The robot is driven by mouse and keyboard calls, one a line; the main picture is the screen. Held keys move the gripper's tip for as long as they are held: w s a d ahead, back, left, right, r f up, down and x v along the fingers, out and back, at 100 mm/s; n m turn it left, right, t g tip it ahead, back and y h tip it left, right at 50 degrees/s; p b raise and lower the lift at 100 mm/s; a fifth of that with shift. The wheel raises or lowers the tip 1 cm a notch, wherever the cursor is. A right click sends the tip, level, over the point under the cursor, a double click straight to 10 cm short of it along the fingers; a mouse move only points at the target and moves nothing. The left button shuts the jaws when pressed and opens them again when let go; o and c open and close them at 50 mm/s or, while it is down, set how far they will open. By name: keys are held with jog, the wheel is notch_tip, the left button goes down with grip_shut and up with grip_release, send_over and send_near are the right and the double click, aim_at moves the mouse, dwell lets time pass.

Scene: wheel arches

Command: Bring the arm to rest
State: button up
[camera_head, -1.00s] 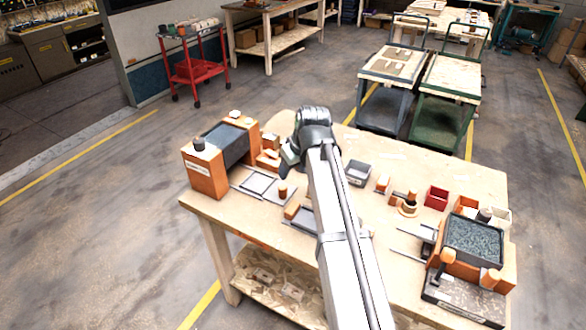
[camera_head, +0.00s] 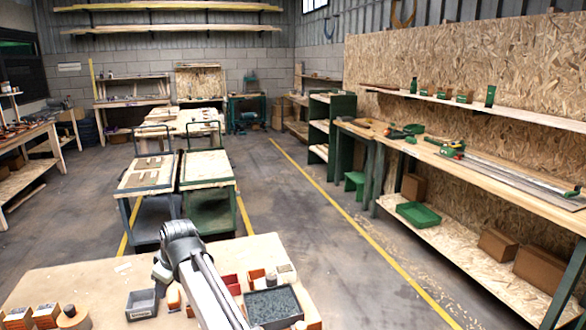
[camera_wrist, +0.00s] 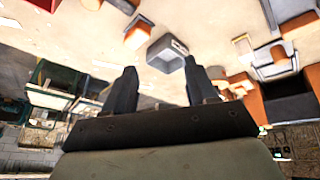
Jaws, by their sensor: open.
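My arm reaches up from the bottom of the head view over the pale worktable (camera_head: 95,280). Its grey joint is above the table's far edge, and the fingers cannot be made out there. In the wrist view my gripper (camera_wrist: 159,66) shows two dark fingers spread apart with nothing held between them. A small grey bin (camera_wrist: 168,56) appears beyond the fingertips, apart from them. The same bin (camera_head: 142,304) stands on the table, left of my arm in the head view.
Right of my arm are a red bin (camera_head: 231,281) and a tray of dark granules (camera_head: 273,306). Orange-topped blocks (camera_head: 46,314) stand at the lower left. Two carts (camera_head: 147,176) (camera_head: 207,170) stand beyond the table. A long workbench (camera_head: 480,176) lines the right wall.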

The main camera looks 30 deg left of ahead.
jog(key=w+d+m+t, duration=0.2)
jog(key=w+d, duration=1.1)
jog(key=w, duration=0.2)
jog(key=w+d+m+t, duration=0.1)
jog(key=w+d, duration=1.2)
jog(key=w, duration=0.2)
jog(key=w+d+f+m+h, duration=0.2)
jog(key=w+d+f+m, duration=0.15)
jog(key=d+f, duration=0.85)
jog(key=s+d+f+m+g+h, duration=0.1)
jog(key=s+d+f+m+g, duration=0.1)
jog(key=s+d+f, duration=0.5)
jog(key=s+d+f+m+g+h, duration=0.1)
jog(key=s+d+f+m, duration=0.15)
jog(key=d+f, duration=0.85)
jog(key=s+d+f+m+g+h, duration=0.15)
jog(key=s+d+f, duration=0.45)
jog(key=f, duration=0.6)
jog(key=s+d+f+m+g, duration=0.2)
jog(key=s+d+f, duration=0.2)
jog(key=s, duration=0.7)
jog(key=s+d+f+m+g, duration=0.2)
jog(key=s+d+f, duration=0.2)
jog(key=s, duration=0.7)
jog(key=s+d+f+m+g, duration=0.2)
jog(key=s+d+f, duration=0.3)
jog(key=s, duration=0.7)
jog(key=shift+d+m, duration=0.55)
jog(key=shift+d, duration=0.15)
